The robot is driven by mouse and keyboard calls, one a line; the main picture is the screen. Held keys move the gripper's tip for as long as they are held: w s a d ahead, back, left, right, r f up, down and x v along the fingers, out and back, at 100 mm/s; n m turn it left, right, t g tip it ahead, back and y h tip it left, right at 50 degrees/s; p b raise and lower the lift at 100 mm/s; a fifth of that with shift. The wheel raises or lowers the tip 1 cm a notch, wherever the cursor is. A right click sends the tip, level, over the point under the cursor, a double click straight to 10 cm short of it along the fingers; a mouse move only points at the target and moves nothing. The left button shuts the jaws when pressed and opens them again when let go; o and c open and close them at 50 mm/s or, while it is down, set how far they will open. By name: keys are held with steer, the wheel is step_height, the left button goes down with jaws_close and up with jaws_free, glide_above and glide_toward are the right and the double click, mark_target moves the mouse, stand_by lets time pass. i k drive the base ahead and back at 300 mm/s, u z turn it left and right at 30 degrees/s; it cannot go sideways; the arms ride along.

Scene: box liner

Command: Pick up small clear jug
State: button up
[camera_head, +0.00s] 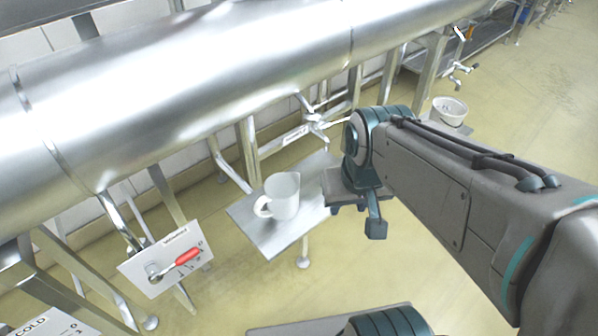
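The small jug (283,196) looks whitish and translucent. It stands upright on a small metal shelf (256,232), with its handle toward the lower left. My gripper (356,212) is to the right of the jug, by the right end of the shelf, and apart from the jug. It points downward. Dark parts show at its lower left and lower right, but the wrist covers much of it, and I cannot tell whether it is open or shut. Nothing is visibly held in it.
A large steel pipe or tank (200,95) runs above and behind the shelf. A tap (316,122) sticks out above the shelf. A panel with a red lever (187,257) is at the lower left. A white bucket (449,112) stands further right. Open floor lies in front.

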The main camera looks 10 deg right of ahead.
mark_target(282, 189)
steer(key=z, duration=0.8)
steer(key=k, duration=1.05)
steer(key=z, duration=1)
steer(key=i, duration=0.8)
steer(key=u, duration=0.6)
steer(key=i, duration=1)
steer(key=u, duration=1.4)
steer(key=i, duration=0.45)
steer(key=u, duration=0.4)
